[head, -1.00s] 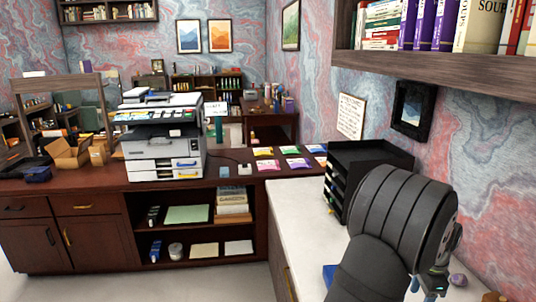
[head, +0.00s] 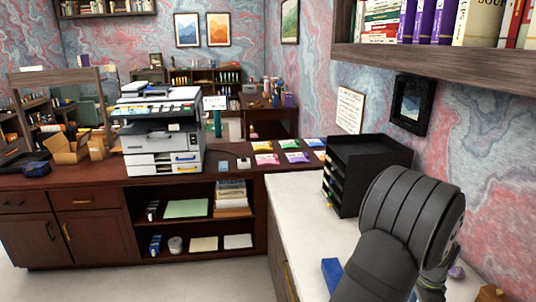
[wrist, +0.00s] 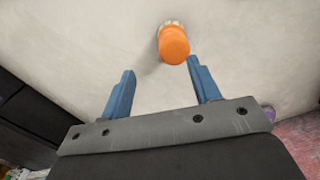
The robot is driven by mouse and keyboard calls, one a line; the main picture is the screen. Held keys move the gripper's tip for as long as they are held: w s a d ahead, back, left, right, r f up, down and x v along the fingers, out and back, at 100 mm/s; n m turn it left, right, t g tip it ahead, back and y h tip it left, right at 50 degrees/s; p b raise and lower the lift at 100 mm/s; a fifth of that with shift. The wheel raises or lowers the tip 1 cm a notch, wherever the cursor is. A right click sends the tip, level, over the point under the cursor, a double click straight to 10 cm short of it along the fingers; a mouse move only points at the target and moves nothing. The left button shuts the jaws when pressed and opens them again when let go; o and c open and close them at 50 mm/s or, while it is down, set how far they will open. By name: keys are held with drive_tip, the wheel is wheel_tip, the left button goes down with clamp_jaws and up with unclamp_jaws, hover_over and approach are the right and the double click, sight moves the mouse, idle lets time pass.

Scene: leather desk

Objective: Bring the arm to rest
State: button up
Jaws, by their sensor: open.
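In the wrist view my gripper (wrist: 162,88) is open, with two blue fingers apart and nothing between them. An orange-topped object (wrist: 173,43) stands on the white counter (wrist: 90,35) beyond the fingertips, nearer the right finger and apart from both. In the head view my dark arm rises at the lower right over the white counter, and the gripper's fingers are hidden there.
A black tray organizer (head: 362,170) stands on the counter close left of my arm. A blue object (head: 331,275) lies at the arm's lower left. A bookshelf (head: 450,62) overhangs at the upper right. A printer (head: 162,140) stands on the wooden desk at left.

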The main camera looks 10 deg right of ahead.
drive_tip(key=s+r, duration=0.5)
drive_tip(key=s, duration=0.4)
drive_tip(key=w+a+n, duration=0.3)
drive_tip(key=w+a, duration=0.2)
drive_tip(key=w, duration=0.6)
drive_tip(key=w+a+r+n, duration=0.1)
drive_tip(key=w+a+n, duration=0.2)
drive_tip(key=w, duration=0.8)
drive_tip(key=w+a+n, duration=0.3)
drive_tip(key=w+a, duration=0.3)
drive_tip(key=w, duration=0.5)
drive_tip(key=shift+w+a+r, duration=0.15)
drive_tip(key=shift+a+r, duration=0.15)
drive_tip(key=shift+a, duration=0.1)
drive_tip(key=s+d+m, duration=0.2)
drive_tip(key=s+d, duration=0.4)
drive_tip(key=s, duration=0.3)
drive_tip(key=s+d+m, duration=0.2)
drive_tip(key=s+d, duration=0.3)
drive_tip(key=s, duration=0.3)
drive_tip(key=shift+s+d+f+m, duration=0.15)
drive_tip(key=shift+s+d+m, duration=0.2)
drive_tip(key=shift+m, duration=0.05)
